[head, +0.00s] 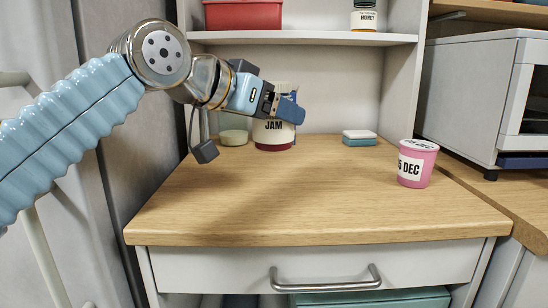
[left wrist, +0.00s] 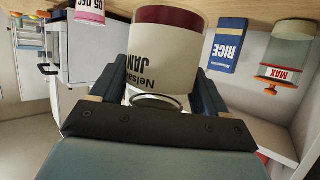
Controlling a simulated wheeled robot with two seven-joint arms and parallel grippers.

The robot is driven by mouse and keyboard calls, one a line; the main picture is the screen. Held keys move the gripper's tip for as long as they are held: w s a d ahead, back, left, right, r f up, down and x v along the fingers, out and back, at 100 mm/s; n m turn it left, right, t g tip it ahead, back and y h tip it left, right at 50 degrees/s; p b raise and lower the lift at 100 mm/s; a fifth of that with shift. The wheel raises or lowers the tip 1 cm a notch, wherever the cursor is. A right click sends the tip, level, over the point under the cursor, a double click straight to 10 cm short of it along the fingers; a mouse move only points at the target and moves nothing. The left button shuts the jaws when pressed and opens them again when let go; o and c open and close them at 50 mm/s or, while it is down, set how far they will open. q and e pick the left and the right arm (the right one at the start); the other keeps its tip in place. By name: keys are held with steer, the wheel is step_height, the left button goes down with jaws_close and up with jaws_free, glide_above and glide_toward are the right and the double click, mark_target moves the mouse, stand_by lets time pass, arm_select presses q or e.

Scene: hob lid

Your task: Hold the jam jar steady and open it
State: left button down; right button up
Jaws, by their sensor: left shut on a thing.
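The jam jar (head: 274,133) stands upright on the wooden worktop near the back, with a cream label reading JAM and dark red at its base. In the left wrist view the jar (left wrist: 163,62) appears upside down, between the two fingers. My left gripper (head: 281,104) is shut on the jar at its upper part, reaching in from the left. It also shows in the left wrist view (left wrist: 158,88). The gripper hides the jar's top in the head view, so I cannot tell how the lid sits. My right gripper is not in view.
A glass container (head: 233,133) stands left of the jar. A blue rice box (left wrist: 227,47) is close by in the left wrist view. A sponge (head: 359,138) and a pink cup (head: 417,164) are to the right. The front of the worktop (head: 290,205) is clear.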

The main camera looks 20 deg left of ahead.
mark_target(271, 130)
arm_select(q)
steer(key=w+f, duration=0.1)
steer(key=f, duration=0.1)
steer(key=w+f, duration=0.1)
steer(key=f, duration=0.1)
steer(key=shift+w+a+b, duration=0.35)
steer(key=shift+a, duration=0.05)
steer(key=f, duration=0.2)
steer(key=w+f+b, duration=0.1)
steer(key=f, duration=0.1)
steer(key=shift+w+a, duration=0.1)
steer(key=shift+a, duration=0.1)
steer(key=shift+f, duration=0.15)
steer(key=shift+f+b, duration=0.15)
steer(key=shift+b, duration=0.15)
jaws_free()
